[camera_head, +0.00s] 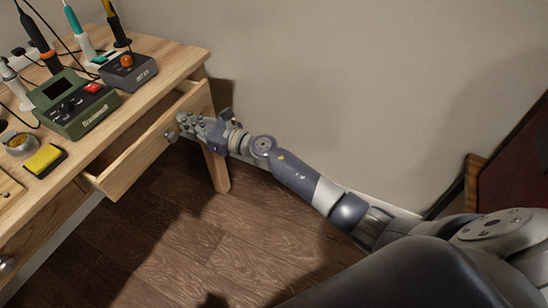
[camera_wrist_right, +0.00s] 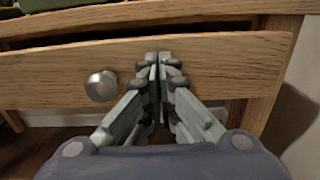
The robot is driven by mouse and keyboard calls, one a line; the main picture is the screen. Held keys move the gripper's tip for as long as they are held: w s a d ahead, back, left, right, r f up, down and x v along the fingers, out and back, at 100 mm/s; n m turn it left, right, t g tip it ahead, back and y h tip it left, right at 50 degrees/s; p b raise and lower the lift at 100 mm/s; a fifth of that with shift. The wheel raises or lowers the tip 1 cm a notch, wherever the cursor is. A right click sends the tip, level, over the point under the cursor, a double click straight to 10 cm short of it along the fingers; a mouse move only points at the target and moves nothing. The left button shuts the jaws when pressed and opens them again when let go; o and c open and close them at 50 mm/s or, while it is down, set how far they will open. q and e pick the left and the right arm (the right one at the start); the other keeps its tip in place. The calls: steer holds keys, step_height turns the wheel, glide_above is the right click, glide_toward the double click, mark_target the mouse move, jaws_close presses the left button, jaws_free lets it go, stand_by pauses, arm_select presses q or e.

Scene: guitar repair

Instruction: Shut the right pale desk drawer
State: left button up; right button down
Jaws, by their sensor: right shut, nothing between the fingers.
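The right pale wooden desk drawer (camera_head: 140,152) is partly open in the head view, its front standing out from the desk (camera_head: 160,55). In the right wrist view the drawer front (camera_wrist_right: 230,60) spans the picture, with a dark gap above its top edge. Its round metal knob (camera_wrist_right: 101,86) is left of my fingers; the knob also shows in the head view (camera_head: 171,137). My right gripper (camera_wrist_right: 158,60) is shut and empty, fingertips at the drawer front, right of the knob. I cannot tell whether they touch it. My left gripper is not in view.
A green soldering station (camera_head: 75,105), a grey station (camera_head: 128,72), a yellow sponge (camera_head: 44,159) and several handled tools stand on the desktop. Another drawer knob (camera_head: 7,265) is at the lower left. A desk leg (camera_head: 217,172) stands behind my gripper. The wooden floor in front is clear.

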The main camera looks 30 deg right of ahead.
mark_target(175, 118)
steer(key=b+x, duration=0.1)
steer(key=x, duration=0.3)
steer(key=shift+w+a+f+b, duration=0.1)
steer(key=shift+w+a+b, duration=0.1)
steer(key=shift+b, duration=0.1)
steer(key=b+x, duration=0.1)
steer(key=x, duration=0.2)
steer(key=shift+w+a, duration=0.1)
steer(key=shift+w, duration=0.05)
steer(key=shift+w+a+b, duration=0.15)
steer(key=shift+w+b, duration=0.05)
steer(key=shift+b, duration=0.15)
steer(key=shift+w+a, duration=0.1)
steer(key=shift+w, duration=0.05)
steer(key=shift+r, duration=0.3)
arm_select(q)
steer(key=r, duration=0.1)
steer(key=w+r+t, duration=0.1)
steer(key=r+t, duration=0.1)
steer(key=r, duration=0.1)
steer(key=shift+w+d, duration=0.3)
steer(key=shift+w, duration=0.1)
